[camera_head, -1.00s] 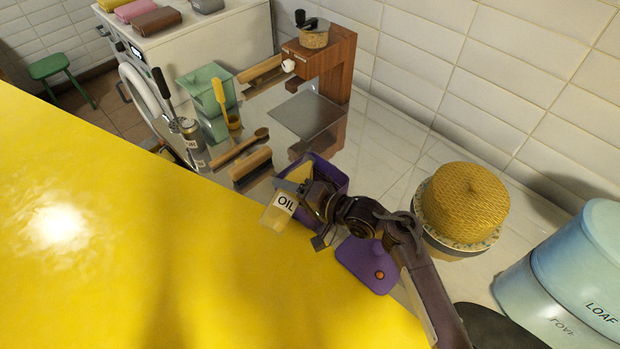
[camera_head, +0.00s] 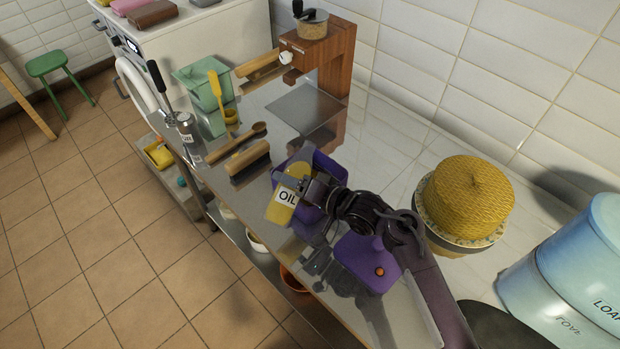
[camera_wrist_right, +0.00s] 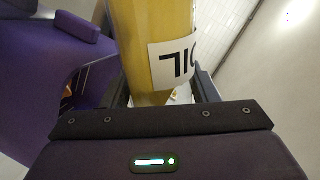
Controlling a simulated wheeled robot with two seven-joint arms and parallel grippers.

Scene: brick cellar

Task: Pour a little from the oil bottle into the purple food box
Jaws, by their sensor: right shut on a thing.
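The oil bottle (camera_head: 282,206), yellow with a white OIL label, is in my right gripper (camera_head: 303,189), which is shut on its side. The bottle leans in the head view, its upper end overlapping the purple food box (camera_head: 330,170). The box stands open on the counter, partly hidden behind the bottle and gripper. I cannot tell whether oil is flowing. My left gripper is not in view.
A purple lid (camera_head: 365,262) with an orange knob lies beside the box, close under my right arm. A wooden brush (camera_head: 249,163) and spoon (camera_head: 238,142) lie behind. A yellow woven dome (camera_head: 466,198) and blue bread bin (camera_head: 575,260) stand right. The counter's front edge drops to tiled floor.

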